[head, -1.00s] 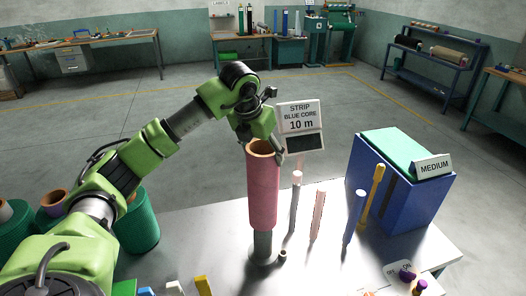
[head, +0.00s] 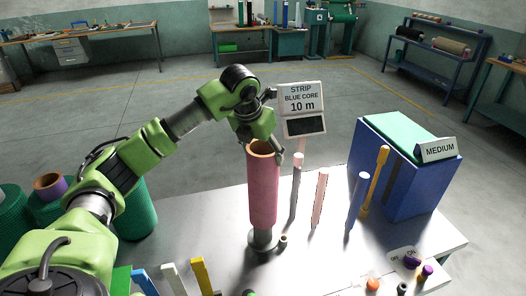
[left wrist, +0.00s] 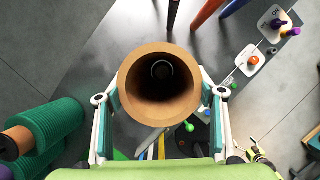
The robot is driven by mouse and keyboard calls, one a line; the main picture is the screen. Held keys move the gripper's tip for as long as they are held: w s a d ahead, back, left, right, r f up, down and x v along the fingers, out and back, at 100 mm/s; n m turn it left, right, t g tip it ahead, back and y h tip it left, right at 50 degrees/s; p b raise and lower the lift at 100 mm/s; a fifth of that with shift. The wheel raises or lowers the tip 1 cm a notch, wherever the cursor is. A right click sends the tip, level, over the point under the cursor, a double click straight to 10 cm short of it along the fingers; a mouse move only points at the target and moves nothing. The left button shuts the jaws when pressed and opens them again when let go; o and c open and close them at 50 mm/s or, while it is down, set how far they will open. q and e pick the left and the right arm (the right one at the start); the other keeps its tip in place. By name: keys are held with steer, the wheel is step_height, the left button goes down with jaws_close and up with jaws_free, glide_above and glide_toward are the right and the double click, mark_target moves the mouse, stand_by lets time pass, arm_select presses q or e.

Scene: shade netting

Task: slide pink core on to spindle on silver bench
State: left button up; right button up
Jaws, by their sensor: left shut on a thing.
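The pink core (head: 263,195), a long upright tube with a brown open top, stands around the grey spindle (head: 262,239) on the silver bench (head: 195,245). Only a short stub and the round base of the spindle show below it. My left gripper (head: 268,148) is shut on the core near its top rim. In the left wrist view its fingers (left wrist: 159,100) lie on either side of the core's brown rim (left wrist: 135,73). A grey round end shows deep inside the bore. My right gripper is not in view.
Several thin coloured posts, including a pink one (head: 319,200) and a blue one (head: 357,205), stand right of the core. A blue box (head: 405,180) marked MEDIUM is at the bench's right. A sign (head: 302,98) reads STRIP BLUE CORE 10 m. Green rolls (head: 137,210) stand at left.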

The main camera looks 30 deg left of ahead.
arm_select(q)
steer(key=shift+f+b, duration=3.4)
steer(key=shift+f, duration=1.25)
